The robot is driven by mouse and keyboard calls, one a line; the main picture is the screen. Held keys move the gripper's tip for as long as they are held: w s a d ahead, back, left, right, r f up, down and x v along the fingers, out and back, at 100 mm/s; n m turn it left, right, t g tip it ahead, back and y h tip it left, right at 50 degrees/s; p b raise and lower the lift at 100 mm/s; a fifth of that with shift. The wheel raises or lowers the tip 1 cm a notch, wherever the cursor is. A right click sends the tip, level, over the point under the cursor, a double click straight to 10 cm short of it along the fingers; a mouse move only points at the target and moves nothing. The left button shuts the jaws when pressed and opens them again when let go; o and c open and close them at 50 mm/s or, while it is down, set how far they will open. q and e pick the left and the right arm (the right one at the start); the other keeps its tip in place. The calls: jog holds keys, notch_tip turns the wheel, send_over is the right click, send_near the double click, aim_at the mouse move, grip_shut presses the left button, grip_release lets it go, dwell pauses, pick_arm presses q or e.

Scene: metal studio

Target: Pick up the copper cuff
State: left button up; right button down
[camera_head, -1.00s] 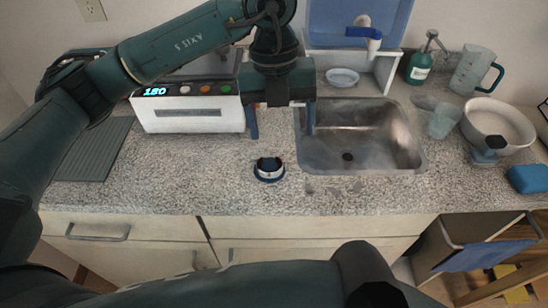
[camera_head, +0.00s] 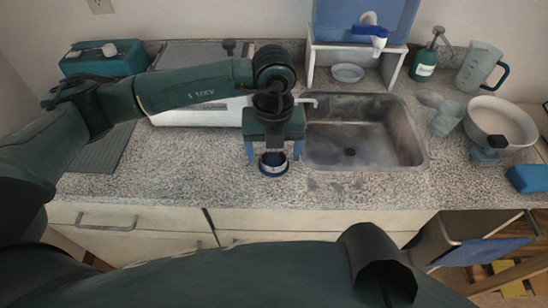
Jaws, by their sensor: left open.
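My right gripper is not in view.
A metal sink (camera_head: 352,165) is just right of the gripper. A white appliance (camera_head: 190,113) stands behind my left arm. A white bowl (camera_head: 503,118), a jug (camera_head: 478,65) and a blue sponge (camera_head: 528,178) are at the right. The counter in front is clear.

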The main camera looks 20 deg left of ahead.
pick_arm(q)
jog(key=shift+f, duration=0.7)
jog(key=shift+c, duration=0.4)
jog(key=c, duration=1)
jog(key=shift+o, duration=0.2)
jog(key=shift+r, duration=0.1)
